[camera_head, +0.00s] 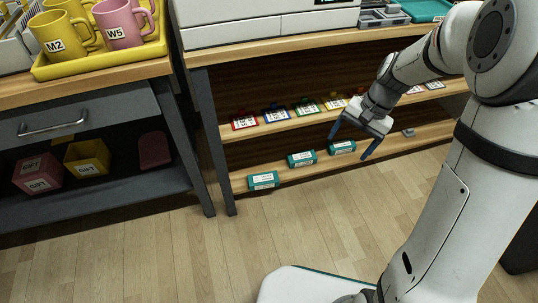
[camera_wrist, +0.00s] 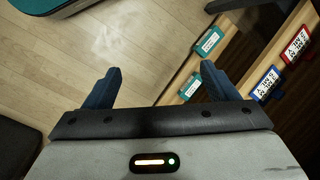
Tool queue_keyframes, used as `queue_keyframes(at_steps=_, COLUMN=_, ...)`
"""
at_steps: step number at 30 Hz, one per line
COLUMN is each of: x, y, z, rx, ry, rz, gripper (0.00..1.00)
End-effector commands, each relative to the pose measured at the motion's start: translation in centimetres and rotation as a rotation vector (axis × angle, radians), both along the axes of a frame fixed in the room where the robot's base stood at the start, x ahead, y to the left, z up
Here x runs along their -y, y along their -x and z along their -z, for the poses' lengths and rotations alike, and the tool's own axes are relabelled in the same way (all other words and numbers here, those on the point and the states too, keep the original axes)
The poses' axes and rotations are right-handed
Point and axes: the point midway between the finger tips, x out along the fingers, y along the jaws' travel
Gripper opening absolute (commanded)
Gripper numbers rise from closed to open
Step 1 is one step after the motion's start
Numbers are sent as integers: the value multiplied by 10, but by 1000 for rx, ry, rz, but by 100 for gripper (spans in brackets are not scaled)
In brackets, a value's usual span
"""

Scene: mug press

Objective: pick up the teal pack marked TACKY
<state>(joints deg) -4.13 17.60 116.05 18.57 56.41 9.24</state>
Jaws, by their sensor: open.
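Three teal packs with white labels lie on the lower shelf in the head view: a left one (camera_head: 263,181), a middle one (camera_head: 301,158) and a right one (camera_head: 342,147). Their print is too small to read, so I cannot tell which is marked TACKY. My gripper (camera_head: 347,148) is open with blue fingers, in front of the shelf by the right pack. In the wrist view the space between the fingers (camera_wrist: 160,67) is empty over floor. Two teal packs show there, one further off (camera_wrist: 208,41) and one beside the right finger (camera_wrist: 190,87), partly hidden by it.
The upper shelf (camera_head: 228,134) holds a row of colored label holders, including a red one (camera_head: 244,122) and a blue one (camera_head: 276,115). A grey cart (camera_head: 110,108) with a yellow mug tray (camera_head: 100,60) stands left.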

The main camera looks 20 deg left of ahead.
Motion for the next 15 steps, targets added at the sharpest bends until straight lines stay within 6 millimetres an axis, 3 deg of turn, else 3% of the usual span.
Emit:
queue_keyframes(at_steps=1, x=-11, y=-15, z=24, rx=-40, ry=-18, rz=25, gripper=80)
queue_keyframes(at_steps=6, x=-46, y=-56, z=90, rx=-155, ry=-75, rz=124, gripper=80)
queue_keyframes(at_steps=15, x=-107, y=-96, z=229, rx=-358, ry=-153, rz=296, gripper=80)
